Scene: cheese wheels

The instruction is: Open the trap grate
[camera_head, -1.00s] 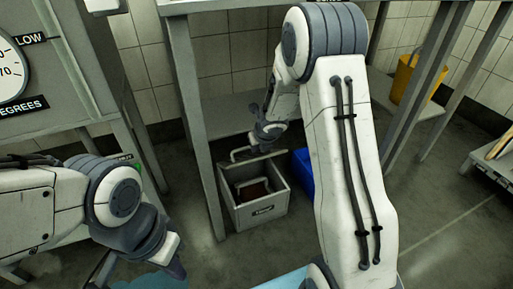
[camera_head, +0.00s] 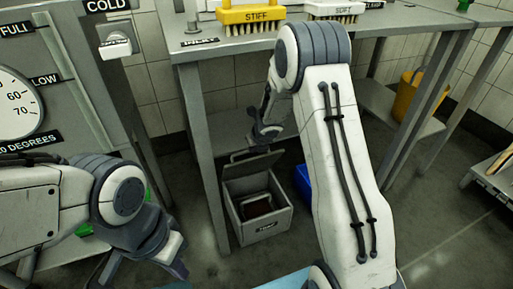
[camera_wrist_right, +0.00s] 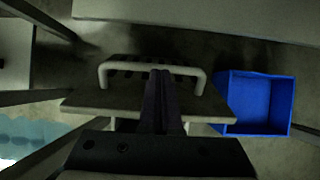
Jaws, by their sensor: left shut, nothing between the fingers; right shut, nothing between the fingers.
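The trap is a grey box (camera_head: 268,228) labelled on its front, on the floor under the table. Its grate lid (camera_head: 262,167) stands raised and tilted at the back edge, so the box is open and a dark brownish interior shows. In the right wrist view the lid (camera_wrist_right: 88,103) is a flat plate with a pale U-shaped handle (camera_wrist_right: 105,75). My right gripper (camera_head: 258,143) is at the raised lid; its shut, empty fingers (camera_wrist_right: 160,82) overlap the handle in view, and contact cannot be told. My left gripper (camera_head: 179,268) is shut and empty at lower left, away from the trap.
A blue bin (camera_head: 303,183) stands right beside the trap and shows in the right wrist view (camera_wrist_right: 278,105). The table leg (camera_head: 203,150) is close on the left. A yellow brush (camera_head: 250,16) and a white brush (camera_head: 335,10) lie on the table. A yellow bucket (camera_head: 415,95) stands at right.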

